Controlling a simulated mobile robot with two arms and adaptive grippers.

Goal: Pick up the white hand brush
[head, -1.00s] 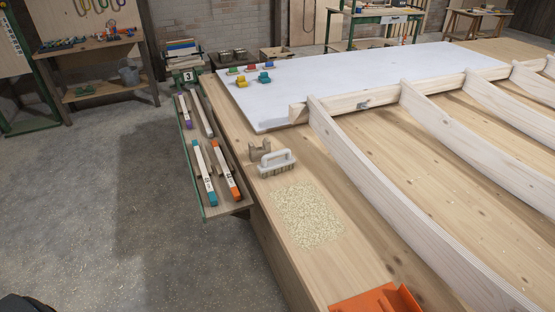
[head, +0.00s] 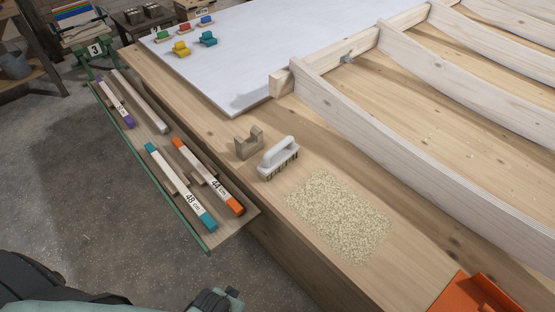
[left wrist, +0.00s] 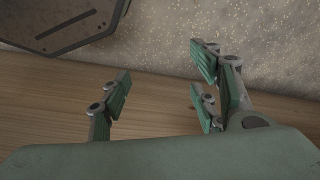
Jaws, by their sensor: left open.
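The white hand brush (head: 278,158) stands bristles down on the wooden bench top (head: 420,262), its handle up. It is right beside a notched wooden block (head: 248,142). My left gripper (left wrist: 160,88) shows in the left wrist view with its fingers spread and nothing between them. Wood and a speckled grey floor show behind the fingers. The brush does not show in that view. In the head view only parts of my left arm show at the bottom left, well apart from the brush. My right gripper is not in view.
A patch of sawdust (head: 338,215) lies just in front of the brush. A side shelf (head: 232,228) holds several marked sticks. Pale curved ribs (head: 395,140) rise to the right. An orange object (head: 478,294) sits at the bottom right. A white board (head: 235,75) lies behind.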

